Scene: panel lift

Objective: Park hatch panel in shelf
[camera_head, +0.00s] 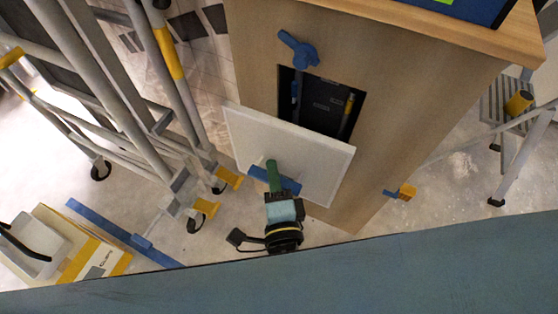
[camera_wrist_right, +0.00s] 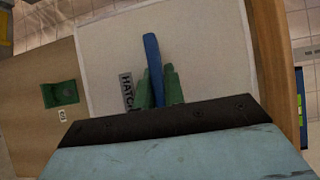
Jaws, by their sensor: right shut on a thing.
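The hatch panel (camera_head: 315,160) is a white square board with a blue handle (camera_head: 290,187). In the head view it stands tilted in front of the wooden cabinet and overlaps the lower part of a dark opening (camera_head: 318,102). I cannot tell if it touches the cabinet. My right gripper (camera_head: 274,178) has green fingers shut on the blue handle. The right wrist view shows the fingers (camera_wrist_right: 160,88) on both sides of the handle, beside a label reading "HATC" on the panel (camera_wrist_right: 205,50). My left gripper is not in view. I cannot make out a shelf for certain.
A blue latch (camera_head: 298,50) sits above the opening on the wooden cabinet (camera_head: 400,90). A wheeled metal frame (camera_head: 150,110) stands close on the left. A yellow-white box (camera_head: 75,245) and blue bar (camera_head: 125,236) lie lower left. A step ladder (camera_head: 510,110) stands right.

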